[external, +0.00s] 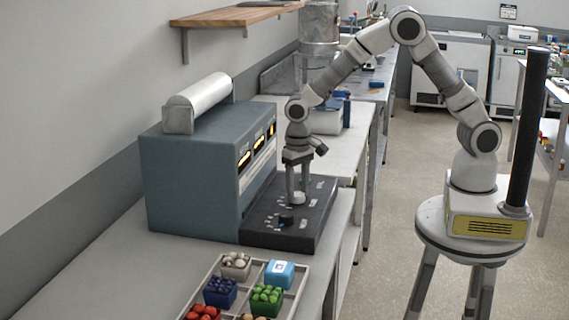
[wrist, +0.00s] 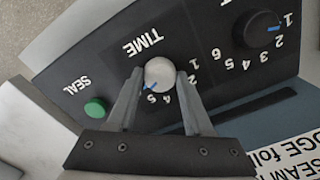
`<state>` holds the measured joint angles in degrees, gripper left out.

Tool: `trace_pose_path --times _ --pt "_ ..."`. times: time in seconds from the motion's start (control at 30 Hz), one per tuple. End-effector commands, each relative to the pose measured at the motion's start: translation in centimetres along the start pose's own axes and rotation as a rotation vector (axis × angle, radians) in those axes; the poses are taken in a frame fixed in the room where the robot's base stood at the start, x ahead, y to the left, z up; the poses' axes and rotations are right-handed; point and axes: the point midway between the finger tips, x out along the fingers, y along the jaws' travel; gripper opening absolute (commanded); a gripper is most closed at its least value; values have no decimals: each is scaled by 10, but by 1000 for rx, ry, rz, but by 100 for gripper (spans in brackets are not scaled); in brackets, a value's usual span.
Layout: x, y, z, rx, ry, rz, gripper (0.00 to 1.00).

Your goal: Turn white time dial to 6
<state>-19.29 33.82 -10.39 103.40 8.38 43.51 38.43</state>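The white time dial (wrist: 159,73) sits on the black control panel under the word TIME. Its blue mark (wrist: 150,86) points toward the printed 5, at the lower left of the dial in the wrist view. My gripper (wrist: 160,76) reaches straight down onto the dial, one finger on each side, with hardly any gap between the fingers and the dial. In the external view my gripper (external: 298,194) stands over the panel's farther dial, the white dial (external: 298,199) between its fingertips. The fingers cover some of the printed numbers.
A black dial (wrist: 262,29) with a blue mark is on the same panel (external: 262,238). A green SEAL button (wrist: 95,107) is on the dial's other side. A blue-grey machine (external: 190,185) stands left of the panel. A tray (external: 196,290) of coloured containers lies in front.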

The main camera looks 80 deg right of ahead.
Motion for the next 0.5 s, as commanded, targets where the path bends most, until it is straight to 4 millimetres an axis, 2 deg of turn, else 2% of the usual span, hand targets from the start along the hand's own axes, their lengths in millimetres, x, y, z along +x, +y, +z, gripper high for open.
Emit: trace_pose_path --times 0.03,0.13,0.17,0.5 --pt "-1 0 -1 0 2 -2 60" --pt "0 0 -1 0 2 -1 78" --pt "0 0 -1 0 1 -1 80" --pt "-4 0 0 -1 1 -1 80"
